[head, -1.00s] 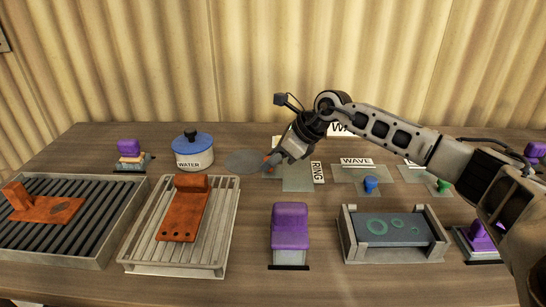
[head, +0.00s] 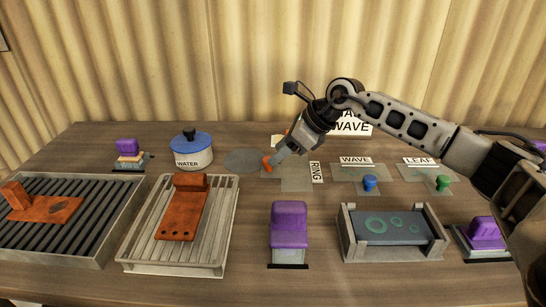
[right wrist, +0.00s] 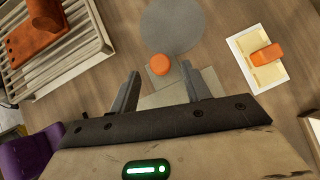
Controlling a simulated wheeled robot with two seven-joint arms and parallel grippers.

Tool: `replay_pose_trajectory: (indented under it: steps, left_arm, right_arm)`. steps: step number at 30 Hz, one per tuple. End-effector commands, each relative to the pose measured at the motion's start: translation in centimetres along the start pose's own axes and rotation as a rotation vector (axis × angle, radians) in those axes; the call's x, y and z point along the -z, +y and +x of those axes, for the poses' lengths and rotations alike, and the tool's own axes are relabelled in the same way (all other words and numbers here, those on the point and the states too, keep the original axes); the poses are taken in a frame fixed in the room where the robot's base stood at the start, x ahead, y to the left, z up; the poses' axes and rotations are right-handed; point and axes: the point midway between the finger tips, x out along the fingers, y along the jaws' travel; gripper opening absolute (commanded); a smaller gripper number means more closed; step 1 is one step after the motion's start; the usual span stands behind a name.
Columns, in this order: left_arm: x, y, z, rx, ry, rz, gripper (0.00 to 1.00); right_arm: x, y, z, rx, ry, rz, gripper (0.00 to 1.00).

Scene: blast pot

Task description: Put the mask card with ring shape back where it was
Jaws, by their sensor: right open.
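The ring mask card is a thin, see-through grey-green sheet with an orange knob (head: 267,161), lying on the table left of the RING label (head: 317,172). In the right wrist view the orange knob (right wrist: 160,64) stands just beyond the fingertips, with the pale sheet (right wrist: 168,97) under and between the fingers. My right gripper (head: 276,158) is open and empty, close beside the knob. The jaws also show wide apart in the right wrist view (right wrist: 165,82). My left gripper is out of view. The sheet's ring pattern cannot be made out.
A grey disc (head: 244,160) lies left of the knob, near the WATER pot (head: 194,150). The WAVE card's blue knob (head: 369,183) and LEAF card's green knob (head: 442,182) are to the right. A purple-topped block (head: 289,225) and a slatted tray (head: 131,262) are in front.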

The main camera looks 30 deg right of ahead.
Motion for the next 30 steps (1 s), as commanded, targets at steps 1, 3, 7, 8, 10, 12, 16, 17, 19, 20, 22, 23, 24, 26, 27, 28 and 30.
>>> replay_pose_trajectory:
  steps: [1,3,7,8,10,12,16,17,19,20,22,23,24,26,27,28,30]
  left_arm:
    - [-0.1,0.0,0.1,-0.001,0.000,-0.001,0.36]
    - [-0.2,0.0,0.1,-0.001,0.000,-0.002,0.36]
    - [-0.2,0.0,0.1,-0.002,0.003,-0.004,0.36]
    - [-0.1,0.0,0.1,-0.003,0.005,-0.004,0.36]
    - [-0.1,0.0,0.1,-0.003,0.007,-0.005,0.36]
    - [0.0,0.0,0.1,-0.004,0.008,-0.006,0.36]
    - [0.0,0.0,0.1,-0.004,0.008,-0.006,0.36]
    - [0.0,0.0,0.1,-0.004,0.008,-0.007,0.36]
    - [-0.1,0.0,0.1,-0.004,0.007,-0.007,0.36]
    - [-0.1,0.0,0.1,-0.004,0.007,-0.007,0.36]
    - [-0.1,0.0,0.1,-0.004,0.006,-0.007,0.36]
    - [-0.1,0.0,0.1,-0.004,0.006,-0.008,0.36]
    - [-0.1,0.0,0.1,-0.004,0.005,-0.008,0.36]
    - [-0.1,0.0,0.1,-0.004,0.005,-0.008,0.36]
    - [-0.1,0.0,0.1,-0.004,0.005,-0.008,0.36]
    - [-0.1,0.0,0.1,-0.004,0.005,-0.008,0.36]
    - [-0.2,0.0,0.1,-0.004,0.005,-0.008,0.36]
  right_arm:
    - [0.1,-0.1,-1.3,0.005,-0.001,0.000,0.47]
    - [0.1,-0.1,-2.9,0.005,0.000,-0.001,0.47]
    - [0.0,-0.1,-5.4,0.003,-0.001,0.001,0.47]
    - [0.1,-0.1,-6.0,0.003,-0.001,0.000,0.47]
    - [0.0,-0.1,-7.0,0.002,-0.001,0.001,0.47]
    - [0.0,-0.1,-7.7,0.002,-0.001,0.001,0.47]
    - [0.0,0.0,-8.4,0.000,-0.001,0.000,0.47]
    - [0.0,0.0,-8.5,-0.001,-0.001,0.000,0.47]
    - [0.0,0.0,-8.6,-0.001,-0.001,0.000,0.47]
    - [0.0,0.0,-8.6,-0.001,-0.001,0.000,0.47]
    - [-0.1,0.0,-8.6,-0.001,-0.001,0.000,0.47]
    - [-0.1,0.0,-8.6,-0.001,-0.001,0.000,0.47]
    - [-0.1,0.0,-8.6,-0.001,-0.001,0.000,0.47]
    - [0.0,0.0,-8.5,-0.001,-0.001,0.001,0.47]
    - [0.0,0.0,-8.5,0.000,-0.001,0.001,0.47]
    - [0.0,0.0,-8.5,0.000,-0.001,0.001,0.47]
    - [0.0,0.0,-8.5,0.000,-0.001,0.001,0.47]
